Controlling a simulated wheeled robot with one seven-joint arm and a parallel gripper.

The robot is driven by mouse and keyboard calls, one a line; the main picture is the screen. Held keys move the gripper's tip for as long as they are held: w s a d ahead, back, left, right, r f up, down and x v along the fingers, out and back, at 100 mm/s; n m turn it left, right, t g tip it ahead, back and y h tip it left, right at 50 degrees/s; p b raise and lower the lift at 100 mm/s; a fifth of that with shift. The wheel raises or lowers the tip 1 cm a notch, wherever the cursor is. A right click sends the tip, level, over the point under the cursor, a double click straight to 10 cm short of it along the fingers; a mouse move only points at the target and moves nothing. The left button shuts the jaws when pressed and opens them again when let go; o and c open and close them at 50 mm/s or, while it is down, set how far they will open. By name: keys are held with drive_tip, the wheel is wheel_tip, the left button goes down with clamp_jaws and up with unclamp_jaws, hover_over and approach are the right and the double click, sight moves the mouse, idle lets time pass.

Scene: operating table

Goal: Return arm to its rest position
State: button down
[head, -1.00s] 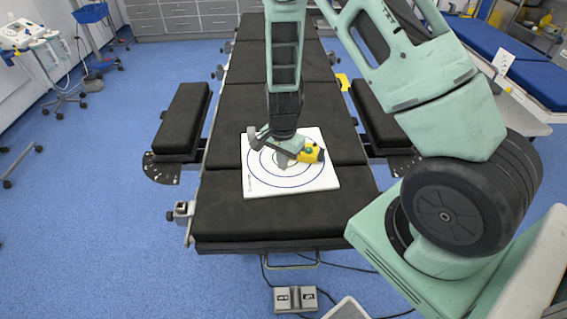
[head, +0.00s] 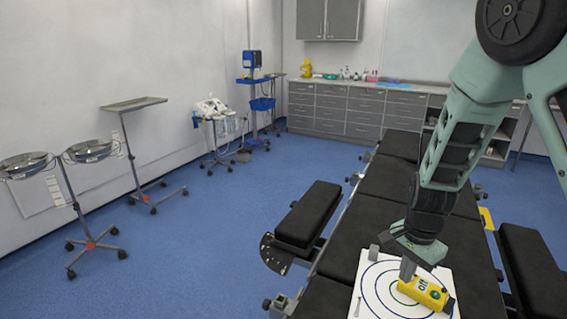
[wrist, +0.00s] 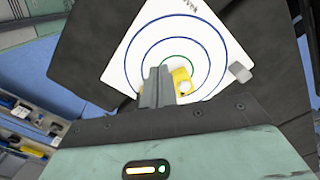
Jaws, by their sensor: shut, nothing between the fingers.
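My gripper (head: 407,268) hangs from my arm over the white board with concentric rings (head: 364,285) on the operating table. Its fingers are shut together with nothing between them; they show in the wrist view (wrist: 157,86). A yellow device (head: 426,293) with a green mark lies on the board, just right of the fingers in the head view. In the wrist view, the yellow device (wrist: 182,82) is partly hidden behind the fingers. Whether the fingertips touch anything is unclear.
The black padded table (head: 391,182) has side pads (head: 309,213). A small grey block (head: 373,253) shows at the board's upper left. Wheeled stands (head: 133,104) and a device cart (head: 211,108) stand left; grey drawers (head: 348,112) line the back.

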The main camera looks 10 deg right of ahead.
drive_tip(key=s+a+r+n+y, duration=0.1)
drive_tip(key=s+a+r+n, duration=0.3)
drive_tip(key=a, duration=0.3)
drive_tip(key=s+a+r+n, duration=0.3)
drive_tip(key=a+r+n, duration=0.1)
drive_tip(key=a, duration=0.2)
drive_tip(key=s+a+r+n, duration=0.3)
drive_tip(key=s+n, duration=0.3)
drive_tip(key=s, duration=0.1)
drive_tip(key=s+a+r+n, duration=0.3)
drive_tip(key=s+n, duration=0.4)
drive_tip(key=s, duration=0.1)
drive_tip(key=shift+r+h, duration=0.15)
drive_tip(key=shift+h, duration=0.15)
drive_tip(key=shift+a, duration=0.15)
